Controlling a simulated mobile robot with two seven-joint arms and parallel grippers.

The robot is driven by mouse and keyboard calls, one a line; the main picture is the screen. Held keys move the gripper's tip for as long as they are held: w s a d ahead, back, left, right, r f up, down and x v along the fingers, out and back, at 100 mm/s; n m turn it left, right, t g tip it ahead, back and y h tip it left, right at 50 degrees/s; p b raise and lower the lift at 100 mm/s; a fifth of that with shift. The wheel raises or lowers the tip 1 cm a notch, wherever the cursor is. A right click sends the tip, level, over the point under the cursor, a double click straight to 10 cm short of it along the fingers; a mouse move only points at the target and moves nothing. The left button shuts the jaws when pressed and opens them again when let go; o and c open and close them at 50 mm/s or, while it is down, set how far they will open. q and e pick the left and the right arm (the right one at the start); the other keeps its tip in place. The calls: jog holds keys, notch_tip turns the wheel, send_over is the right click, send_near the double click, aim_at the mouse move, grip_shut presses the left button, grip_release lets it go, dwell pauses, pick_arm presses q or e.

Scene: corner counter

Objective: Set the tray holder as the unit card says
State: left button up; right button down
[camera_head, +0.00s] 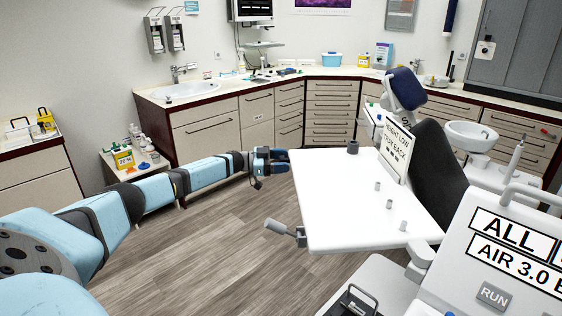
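The tray holder (345,205) is a white flat board with several short grey pegs and a darker round knob (353,147) at its far edge. A grey handle (283,231) sticks out from its left side. A white card (395,148) stands at its far right; it seems to read "HEIGHT LOW" and "TRAY BACK", with smaller marks below. My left gripper (284,160) is just beyond the board's far left corner, apart from the handle. Its blue fingers are small here, and I cannot tell whether they are apart. My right gripper is not in view.
A white unit panel (510,240) at the lower right shows "ALL", "AIR 3.0" and a RUN button (494,295). The dark dental chair (438,170) stands right of the board. Drawer counters (240,118) line the back. The floor (225,240) left of the board is clear.

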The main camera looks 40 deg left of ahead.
pick_arm(q)
jog(key=shift+s+a, duration=0.1)
jog(key=shift+a, duration=0.05)
jog(key=b+v, duration=0.1)
jog(key=v, duration=1.2)
jog(key=shift+s+a, duration=0.25)
